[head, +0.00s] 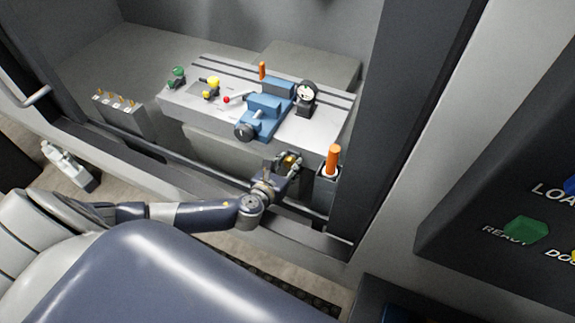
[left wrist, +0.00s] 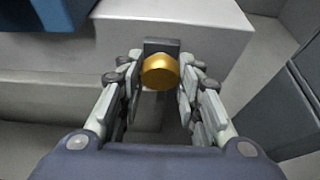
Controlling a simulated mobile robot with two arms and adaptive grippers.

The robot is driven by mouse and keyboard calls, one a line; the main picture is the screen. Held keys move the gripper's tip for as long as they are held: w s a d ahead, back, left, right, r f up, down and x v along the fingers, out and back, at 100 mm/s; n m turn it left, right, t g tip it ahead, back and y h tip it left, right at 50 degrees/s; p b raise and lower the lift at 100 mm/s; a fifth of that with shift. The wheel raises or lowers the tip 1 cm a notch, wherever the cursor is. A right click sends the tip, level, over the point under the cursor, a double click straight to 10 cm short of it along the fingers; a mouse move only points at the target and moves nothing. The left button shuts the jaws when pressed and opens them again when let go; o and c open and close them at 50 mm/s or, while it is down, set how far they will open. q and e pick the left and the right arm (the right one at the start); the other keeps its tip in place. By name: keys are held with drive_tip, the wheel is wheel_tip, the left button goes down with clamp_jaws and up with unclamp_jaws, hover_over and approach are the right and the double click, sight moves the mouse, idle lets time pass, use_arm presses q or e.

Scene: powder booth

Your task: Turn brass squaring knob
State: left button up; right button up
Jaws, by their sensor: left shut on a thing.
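The brass knob (left wrist: 160,71) is a round, gold-coloured disc in front of a dark block, in the middle of the left wrist view. In the head view the brass knob (head: 289,161) shows at the front of the grey table, partly hidden by my fingers. My left gripper (head: 285,164) reaches it from the front. In the left wrist view the fingers of my left gripper (left wrist: 159,85) stand on either side of the knob and are shut on it. My right gripper is not in view.
Above the knob is the slotted table (head: 180,97) with a blue vise (head: 262,106) and a dial gauge (head: 306,93). An orange-handled tool (head: 333,160) stands close to the right of my gripper. A rack (head: 119,112) is at the left. Control buttons (head: 526,230) are at far right.

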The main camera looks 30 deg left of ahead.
use_arm(q)
drive_tip(key=shift+f+n+h+b, duration=0.1)
drive_tip(key=shift+n+h+b, duration=0.3)
drive_tip(key=shift+b, duration=0.1)
drive_tip(key=shift+a+f+n+h+b, duration=0.1)
drive_tip(key=shift+n+h+b, duration=0.4)
drive_tip(key=shift+n+b, duration=0.3)
drive_tip(key=shift+n+h+b, duration=0.4)
drive_tip(key=shift+n+b, duration=0.2)
drive_tip(key=shift+b, duration=0.4)
drive_tip(key=shift+t, duration=0.3)
drive_tip(key=shift+r, duration=0.2)
drive_tip(key=o, duration=1.1)
